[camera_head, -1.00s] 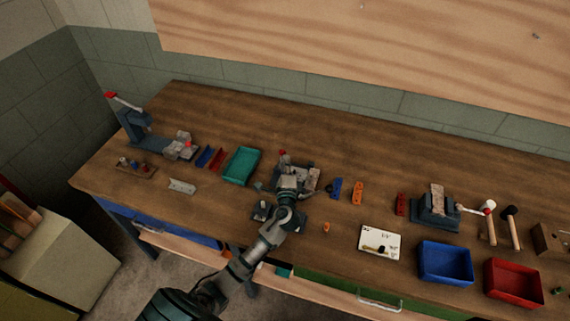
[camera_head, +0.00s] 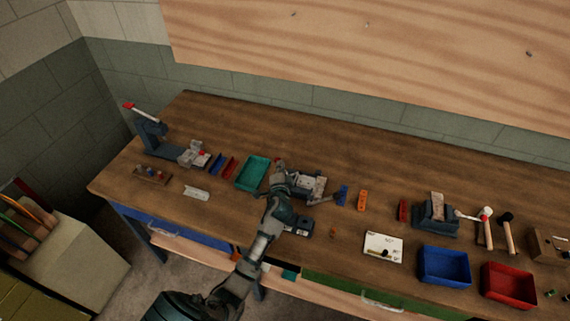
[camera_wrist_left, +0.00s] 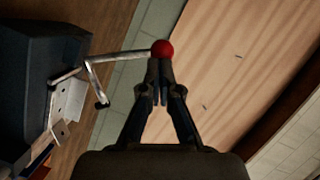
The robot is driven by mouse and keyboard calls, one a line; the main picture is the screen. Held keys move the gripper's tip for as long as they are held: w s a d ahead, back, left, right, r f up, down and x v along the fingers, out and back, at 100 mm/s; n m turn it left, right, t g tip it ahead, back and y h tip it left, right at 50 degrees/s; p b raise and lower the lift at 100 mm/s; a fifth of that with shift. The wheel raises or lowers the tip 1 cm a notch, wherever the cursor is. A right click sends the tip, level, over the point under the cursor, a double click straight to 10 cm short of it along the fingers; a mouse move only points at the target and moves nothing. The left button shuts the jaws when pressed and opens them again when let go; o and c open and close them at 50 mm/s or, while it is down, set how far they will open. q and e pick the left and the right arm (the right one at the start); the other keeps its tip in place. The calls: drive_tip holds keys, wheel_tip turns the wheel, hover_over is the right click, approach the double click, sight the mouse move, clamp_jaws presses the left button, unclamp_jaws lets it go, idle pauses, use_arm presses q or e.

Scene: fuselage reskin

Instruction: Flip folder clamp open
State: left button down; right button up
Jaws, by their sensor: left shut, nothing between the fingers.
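The folder (camera_head: 311,184) is a small grey bench device in the middle of the workbench. Its clamp handle is a bent metal rod (camera_wrist_left: 115,55) ending in a red ball knob (camera_wrist_left: 162,48); the knob also shows small in the head view (camera_head: 278,163). My left gripper (camera_wrist_left: 160,66) is shut and empty, its fingertips right at the lower edge of the knob; I cannot tell if they touch. In the head view my left gripper (camera_head: 279,178) covers the folder's left end. My right gripper is out of view.
A teal tray (camera_head: 253,173) lies just left of the folder. Blue (camera_head: 343,195) and orange (camera_head: 363,200) parts stand to its right. A white card (camera_head: 383,246), blue bin (camera_head: 445,266) and red bin (camera_head: 509,285) are farther right. The bench behind the folder is clear.

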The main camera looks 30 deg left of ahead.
use_arm(q)
drive_tip(key=s+a+f+n+h+p, duration=0.1)
drive_tip(key=a+f+n+h+p, duration=0.1)
drive_tip(key=a+n+p, duration=0.3)
drive_tip(key=shift+f+n+g+p, duration=0.3)
drive_tip(key=shift+f+p, duration=0.1)
drive_tip(key=shift+f, duration=0.5)
drive_tip(key=shift+s+f, duration=0.1)
